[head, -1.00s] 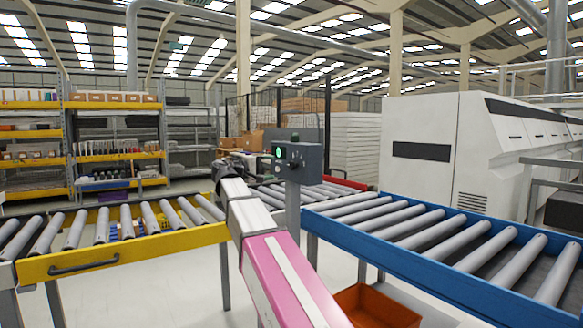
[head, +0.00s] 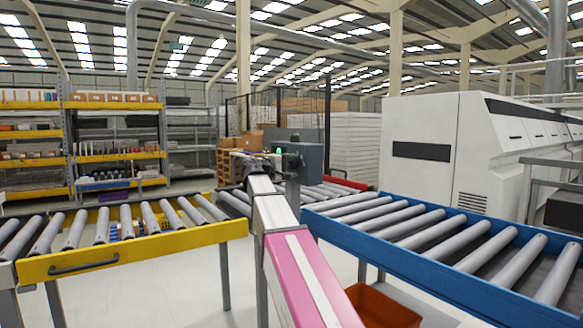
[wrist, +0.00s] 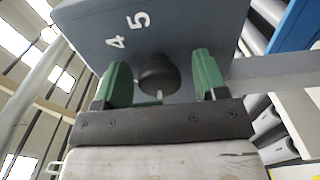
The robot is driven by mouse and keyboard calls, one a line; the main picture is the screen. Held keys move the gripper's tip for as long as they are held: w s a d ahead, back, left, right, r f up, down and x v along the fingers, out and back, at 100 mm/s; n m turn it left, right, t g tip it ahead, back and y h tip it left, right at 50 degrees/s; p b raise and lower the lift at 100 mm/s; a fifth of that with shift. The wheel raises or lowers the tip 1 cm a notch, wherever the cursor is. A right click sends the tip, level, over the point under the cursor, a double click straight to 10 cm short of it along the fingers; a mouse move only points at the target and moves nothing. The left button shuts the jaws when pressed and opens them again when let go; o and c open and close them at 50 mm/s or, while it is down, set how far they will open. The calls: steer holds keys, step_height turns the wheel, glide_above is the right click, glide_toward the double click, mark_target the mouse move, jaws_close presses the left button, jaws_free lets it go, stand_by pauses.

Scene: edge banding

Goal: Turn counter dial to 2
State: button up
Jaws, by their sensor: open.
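The counter box (head: 312,160) is a grey unit on a post between the conveyors in the head view. In the wrist view its face (wrist: 200,30) shows the numbers 4 and 5 near the top. The dial (wrist: 157,72) is a dark round knob on that face. My gripper (wrist: 162,80) has green fingers, open, one on each side of the dial with visible gaps. A small pale mark shows at the dial's lower edge; I cannot tell which number the dial points to. In the head view my arm hides part of the box and the dial.
A yellow roller conveyor (head: 125,258) stands at left and a blue-railed one (head: 430,278) at right. An orange bin (head: 383,306) sits low between them. A white machine (head: 440,150) stands behind at right, and shelves (head: 115,150) at far left.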

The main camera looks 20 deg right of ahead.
steer(key=shift+c, duration=0.4)
steer(key=c, duration=0.9)
steer(key=shift+o, duration=0.2)
steer(key=shift+m, duration=0.4)
steer(key=m, duration=0.3)
steer(key=shift+m, duration=2)
steer(key=o, duration=0.9)
